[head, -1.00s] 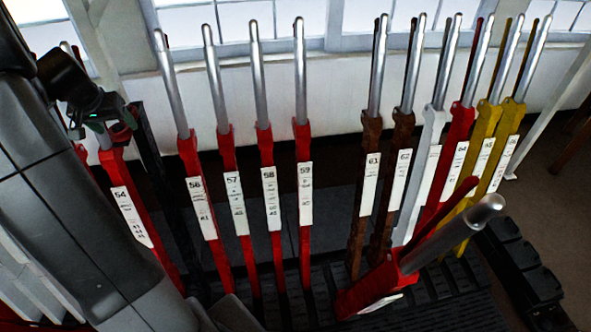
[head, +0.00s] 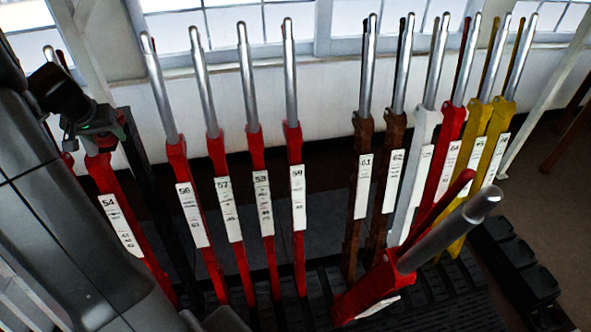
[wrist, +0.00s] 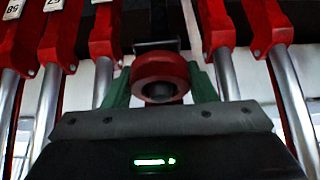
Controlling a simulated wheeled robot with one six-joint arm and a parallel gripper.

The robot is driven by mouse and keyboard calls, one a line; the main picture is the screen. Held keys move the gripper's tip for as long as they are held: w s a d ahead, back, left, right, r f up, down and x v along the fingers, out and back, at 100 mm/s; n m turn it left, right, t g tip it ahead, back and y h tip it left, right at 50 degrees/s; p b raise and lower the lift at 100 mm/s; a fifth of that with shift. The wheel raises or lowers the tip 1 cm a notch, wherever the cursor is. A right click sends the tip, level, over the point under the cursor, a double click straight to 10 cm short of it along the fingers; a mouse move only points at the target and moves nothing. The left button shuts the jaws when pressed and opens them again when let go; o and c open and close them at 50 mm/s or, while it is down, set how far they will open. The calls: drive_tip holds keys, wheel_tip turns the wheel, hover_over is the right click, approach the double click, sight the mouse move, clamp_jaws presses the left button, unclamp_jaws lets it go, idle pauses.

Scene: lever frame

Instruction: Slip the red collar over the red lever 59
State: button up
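The red lever 59 (head: 293,150) stands upright in the row in the head view, with a bare silver handle on top and a white plate marked 59. It is the rightmost of the red levers left of the wide gap. My gripper (wrist: 160,88) is shut on the red collar (wrist: 160,68), a thick ring between its green fingers in the wrist view. A grey round shape shows in the ring's hole. In the head view my gripper (head: 98,135) is at the far left by lever 54, well left of lever 59, and the collar is hardly visible there.
Red levers 56 (head: 177,160), 57 (head: 217,155) and 58 (head: 256,150) stand between my gripper and lever 59. Brown lever 61 (head: 362,150) stands right of the gap. A red lever (head: 370,285) leans far forward at the lower right.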

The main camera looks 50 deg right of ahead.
idle(0.3)
drive_tip(key=shift+r+p, duration=2.9)
drive_tip(key=shift+r, duration=1.4)
drive_tip(key=shift+f, duration=0.15)
